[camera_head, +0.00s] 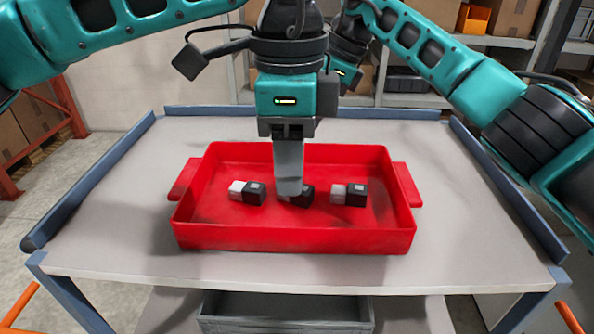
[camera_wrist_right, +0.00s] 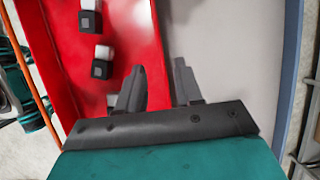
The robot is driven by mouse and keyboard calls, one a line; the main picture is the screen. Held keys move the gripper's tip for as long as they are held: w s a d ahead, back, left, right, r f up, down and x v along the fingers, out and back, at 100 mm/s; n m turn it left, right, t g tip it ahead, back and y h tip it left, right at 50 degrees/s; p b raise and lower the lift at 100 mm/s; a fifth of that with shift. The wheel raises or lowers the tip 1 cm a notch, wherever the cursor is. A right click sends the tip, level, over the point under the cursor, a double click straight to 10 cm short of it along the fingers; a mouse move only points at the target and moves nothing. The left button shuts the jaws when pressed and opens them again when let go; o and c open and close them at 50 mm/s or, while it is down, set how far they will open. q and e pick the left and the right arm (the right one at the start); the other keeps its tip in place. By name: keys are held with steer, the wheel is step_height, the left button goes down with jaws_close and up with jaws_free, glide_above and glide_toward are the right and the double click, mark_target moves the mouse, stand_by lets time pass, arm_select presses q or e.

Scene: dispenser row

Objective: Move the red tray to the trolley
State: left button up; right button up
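The red tray (camera_head: 290,238) lies flat on a pale tabletop, with a handle on its left and right sides. Inside it are small black blocks (camera_head: 255,194) paired with white or grey ones. My left gripper (camera_head: 289,188) points down in front of the middle pair, partly covering it; only one finger outline shows. My right gripper is mostly hidden behind the left one in the head view. In the right wrist view its fingers (camera_wrist_right: 158,88) are apart, with the tray's edge (camera_wrist_right: 160,60) in line with the gap. I cannot tell whether they touch it.
The tabletop (camera_head: 120,215) has raised blue rails (camera_head: 95,180) at its sides and back. It is bare around the tray. A grey bin (camera_head: 285,312) sits below its front edge. Orange bars (camera_head: 20,305) show at lower left and right. Shelves with boxes stand behind.

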steer(key=shift+v, duration=2.05)
